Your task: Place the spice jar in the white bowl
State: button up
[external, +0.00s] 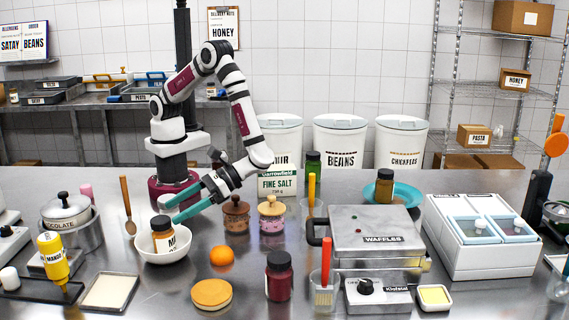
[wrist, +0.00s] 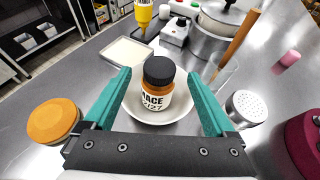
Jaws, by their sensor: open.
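The spice jar (external: 162,236) is amber with a black lid and a white label; the wrist view shows the jar (wrist: 155,98) with "ACE" legible. It stands upright inside the white bowl (external: 165,257), which also shows in the wrist view (wrist: 190,115). My gripper (external: 169,211) has teal fingers and is open and empty. In the wrist view its fingertips (wrist: 158,73) are spread either side of the jar, with clear gaps. In the external view the fingers sit just above and behind the jar's lid. The far side of the bowl is partly hidden by the jar.
An orange (external: 222,256) and a round wooden disc (external: 211,294) lie right of the bowl. A wooden spoon (external: 127,205) and a chocolate pot (external: 72,225) are left. A perforated shaker (wrist: 246,107) stands close to one finger. A white tray (external: 108,292) lies in front left.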

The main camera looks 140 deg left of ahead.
jog(key=v, duration=0.6)
jog(key=s+a+r+m+y, duration=0.3)
jog(key=s+r+m+y, duration=0.35)
jog(key=s+m, duration=0.3)
jog(key=s+a+r+m+t+y, duration=0.3)
jog(key=s+a+m+t+y, duration=0.1)
jog(key=s+a+m+y, duration=0.4)
jog(key=s+a+m, duration=0.2)
jog(key=s+a, duration=0.1)
jog(key=s, duration=0.1)
